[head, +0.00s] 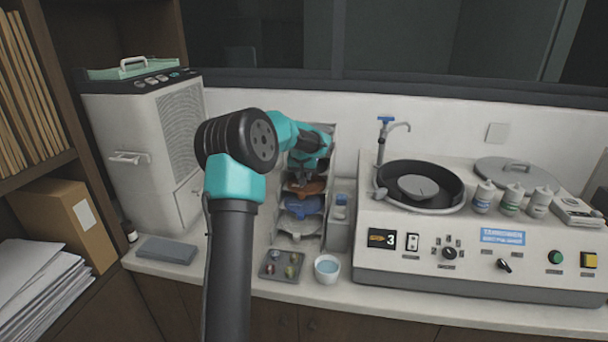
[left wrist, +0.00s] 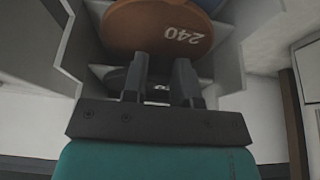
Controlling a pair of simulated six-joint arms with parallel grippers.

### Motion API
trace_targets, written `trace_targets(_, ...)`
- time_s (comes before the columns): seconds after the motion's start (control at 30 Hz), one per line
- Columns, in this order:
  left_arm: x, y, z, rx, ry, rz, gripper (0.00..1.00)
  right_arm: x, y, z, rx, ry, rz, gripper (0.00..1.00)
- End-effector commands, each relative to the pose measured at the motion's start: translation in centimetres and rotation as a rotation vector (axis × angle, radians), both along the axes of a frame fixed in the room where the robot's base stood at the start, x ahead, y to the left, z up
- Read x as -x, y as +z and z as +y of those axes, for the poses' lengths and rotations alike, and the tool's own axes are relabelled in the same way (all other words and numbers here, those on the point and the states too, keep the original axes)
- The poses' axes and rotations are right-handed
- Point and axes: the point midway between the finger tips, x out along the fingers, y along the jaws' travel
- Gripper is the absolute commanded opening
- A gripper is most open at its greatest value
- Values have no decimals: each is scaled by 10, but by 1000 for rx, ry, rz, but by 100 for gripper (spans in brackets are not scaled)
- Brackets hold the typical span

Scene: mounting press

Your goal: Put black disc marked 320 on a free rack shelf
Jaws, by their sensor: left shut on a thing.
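In the left wrist view the left gripper (left wrist: 160,82) is shut on a black disc (left wrist: 121,80). Only part of its white marking shows between the fingers, so I cannot read the full number. The disc is at the rack (head: 281,229), at the level above an orange disc marked 240 (left wrist: 165,28). In the head view my left gripper (head: 306,176) reaches into the upper rack and my arm hides the black disc. The orange disc (head: 306,188), a blue disc (head: 303,207) and a pale grey disc (head: 301,227) sit on shelves below. My right gripper is not in view.
A polishing machine (head: 470,270) with a round basin stands right of the rack. A small tray (head: 282,266) and a white cup of water (head: 327,268) stand before the rack. A tall white unit (head: 135,160) is at left; a grey slab (head: 166,250) lies before it.

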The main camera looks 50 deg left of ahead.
Motion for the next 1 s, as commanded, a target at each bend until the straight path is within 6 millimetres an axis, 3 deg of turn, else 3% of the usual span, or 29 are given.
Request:
trace_targets(0.57, 0, -1, 0, 0, 0, 0, 0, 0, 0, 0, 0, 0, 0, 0)
trace_targets(0.6, 0, -1, 0, 0, 0, 0, 29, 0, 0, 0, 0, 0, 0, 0)
trace_targets(0.87, 0, -1, 0, 0, 0, 0, 54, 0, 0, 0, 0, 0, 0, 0)
trace_targets(1.0, 0, -1, 0, 0, 0, 0, 56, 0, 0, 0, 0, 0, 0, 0)
